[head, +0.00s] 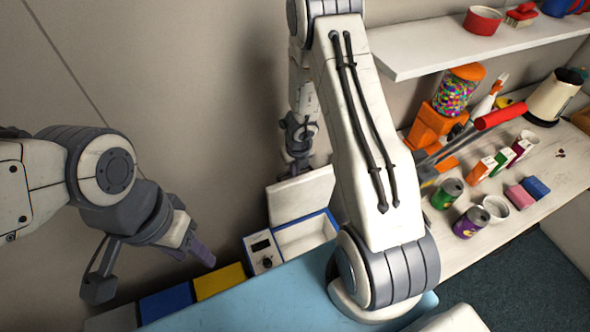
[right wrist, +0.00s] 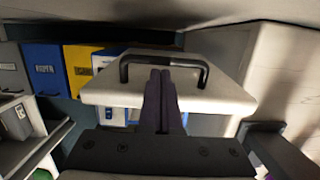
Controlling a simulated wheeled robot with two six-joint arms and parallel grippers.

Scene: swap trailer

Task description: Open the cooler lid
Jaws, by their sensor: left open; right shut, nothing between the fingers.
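The cooler (head: 277,244) is a blue and white box with a dial panel on its front, at the bottom centre of the head view. Its white lid (head: 300,195) is raised at the back, and the pale inside shows. In the right wrist view the lid (right wrist: 205,97) carries a black handle (right wrist: 203,72). My right gripper (head: 298,168) is behind the raised lid in the head view. Its shut fingers (right wrist: 165,80) overlap the lid and handle in the wrist view; contact is unclear. My left gripper (head: 197,250) is open and empty, left of the cooler.
Blue (head: 166,302) and yellow (head: 219,281) bins stand left of the cooler. A light-blue surface (head: 255,305) lies in front. At right, a counter (head: 480,241) holds cans, cartons and a gumball machine (head: 457,92), below a white shelf (head: 440,45). My right arm hides the centre.

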